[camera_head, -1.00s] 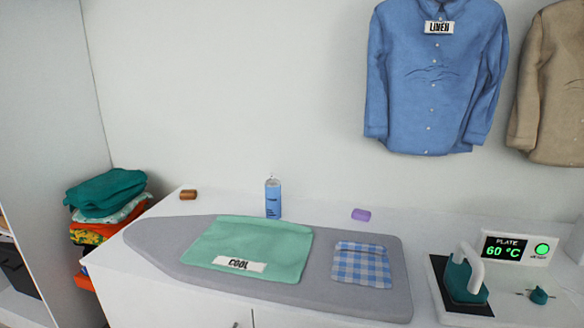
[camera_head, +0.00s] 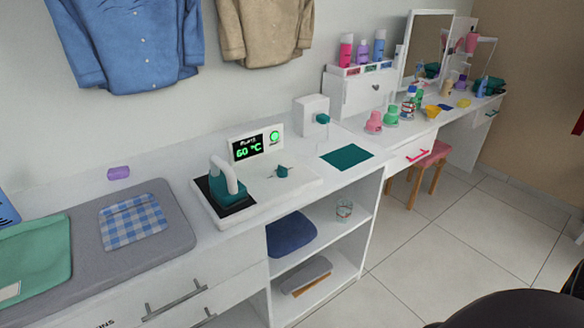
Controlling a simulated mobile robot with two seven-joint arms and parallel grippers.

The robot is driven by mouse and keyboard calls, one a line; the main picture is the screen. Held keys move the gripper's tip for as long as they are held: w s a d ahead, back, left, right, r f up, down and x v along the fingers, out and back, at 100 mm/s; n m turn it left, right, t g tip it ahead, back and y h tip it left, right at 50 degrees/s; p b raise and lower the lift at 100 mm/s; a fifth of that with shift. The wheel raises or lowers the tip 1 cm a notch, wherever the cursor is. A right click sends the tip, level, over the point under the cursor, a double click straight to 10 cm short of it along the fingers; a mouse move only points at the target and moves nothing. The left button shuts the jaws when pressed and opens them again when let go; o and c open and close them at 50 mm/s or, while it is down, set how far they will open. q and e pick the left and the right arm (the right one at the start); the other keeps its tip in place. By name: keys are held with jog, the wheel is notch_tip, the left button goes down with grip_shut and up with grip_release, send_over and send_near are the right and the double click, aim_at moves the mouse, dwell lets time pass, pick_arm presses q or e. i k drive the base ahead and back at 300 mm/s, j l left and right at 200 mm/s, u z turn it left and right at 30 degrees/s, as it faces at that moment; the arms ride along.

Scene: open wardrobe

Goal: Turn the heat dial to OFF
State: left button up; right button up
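The heat dial (camera_head: 282,171) is a small teal knob on the white iron station (camera_head: 262,200), right of the iron. A thin pointer mark shows near it, but its setting is too small to read. The display (camera_head: 249,147) above reads 60 °C in green, with a round green light (camera_head: 275,137) beside it. The teal iron (camera_head: 224,186) with a white handle stands on the dark plate at the station's left. Neither gripper is in view.
The grey ironing board (camera_head: 180,228) with a checked cloth (camera_head: 132,219) lies left of the station. A white box (camera_head: 311,115) with a teal knob and a teal mat (camera_head: 347,157) are to the right. A dark rounded shape (camera_head: 510,312) fills the lower right corner.

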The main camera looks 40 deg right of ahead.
aim_at(282, 173)
jog(key=z, duration=0.9)
